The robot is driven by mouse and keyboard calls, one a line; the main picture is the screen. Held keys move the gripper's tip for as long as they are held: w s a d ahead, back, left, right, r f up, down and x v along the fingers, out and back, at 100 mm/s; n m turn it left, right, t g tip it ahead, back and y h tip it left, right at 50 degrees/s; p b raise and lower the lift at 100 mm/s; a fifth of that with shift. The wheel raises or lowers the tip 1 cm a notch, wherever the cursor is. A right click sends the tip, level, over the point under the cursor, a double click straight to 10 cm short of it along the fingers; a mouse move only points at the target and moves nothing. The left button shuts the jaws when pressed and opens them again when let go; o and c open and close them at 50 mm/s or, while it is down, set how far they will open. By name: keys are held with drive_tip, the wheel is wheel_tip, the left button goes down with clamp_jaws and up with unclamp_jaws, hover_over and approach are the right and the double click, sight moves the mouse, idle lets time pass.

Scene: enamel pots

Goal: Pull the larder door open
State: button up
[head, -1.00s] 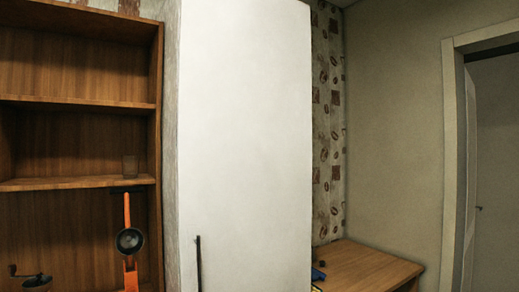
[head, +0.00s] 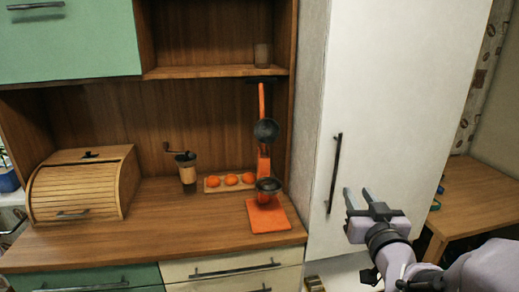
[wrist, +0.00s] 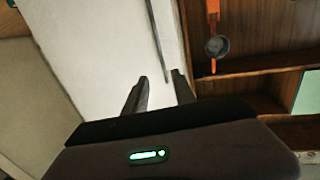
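The larder is a tall white cabinet with a flat white door (head: 400,110), which looks shut. Its dark vertical bar handle (head: 335,173) is on the left side of the door. My gripper (head: 357,197) is open and empty, just right of the handle in the head view. In the wrist view the white door (wrist: 100,50) fills the upper left, and the handle (wrist: 157,40) runs down toward the gap between my two open fingers (wrist: 160,88). I cannot tell how far the fingertips are from the handle.
A wooden table (head: 470,195) stands to the right.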

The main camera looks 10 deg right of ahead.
drive_tip(key=p, duration=1)
approach(338, 159)
drive_tip(key=w, duration=0.3)
drive_tip(key=w+d, duration=0.1)
drive_tip(key=w, duration=0.5)
drive_tip(key=shift+d+f, duration=0.15)
drive_tip(key=shift+d, duration=0.05)
clamp_jaws()
